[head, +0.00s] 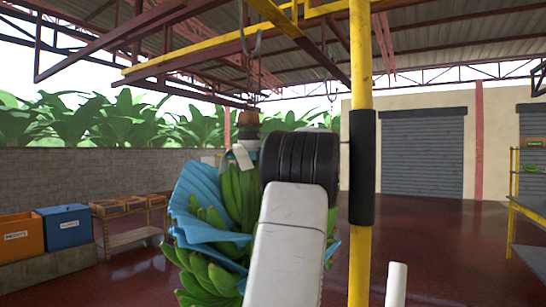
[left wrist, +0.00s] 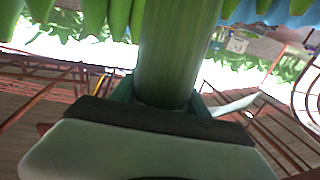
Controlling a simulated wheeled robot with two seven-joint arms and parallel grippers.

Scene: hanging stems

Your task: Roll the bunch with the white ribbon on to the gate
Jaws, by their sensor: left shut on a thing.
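The bunch (head: 235,195) is green bananas partly wrapped in a blue sheet, hanging from an overhead hook by its stem. A white ribbon (head: 243,157) hangs at the stem's upper part; a pale strip like it (left wrist: 236,104) shows beside the stem in the left wrist view. My left gripper (left wrist: 165,103) is shut around the thick green stem (left wrist: 172,50). In the head view my arm hides the gripper's fingers and the bunch's right side. I cannot clearly identify the gate. My right gripper is not in view.
A yellow post (head: 361,80) with a black sleeve stands close, right of the bunch. Yellow rails (head: 210,50) run overhead. Orange (head: 20,237) and blue (head: 64,230) bins and a crate rack (head: 130,238) stand left. The red floor at right is mostly open before a grey shutter (head: 423,150).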

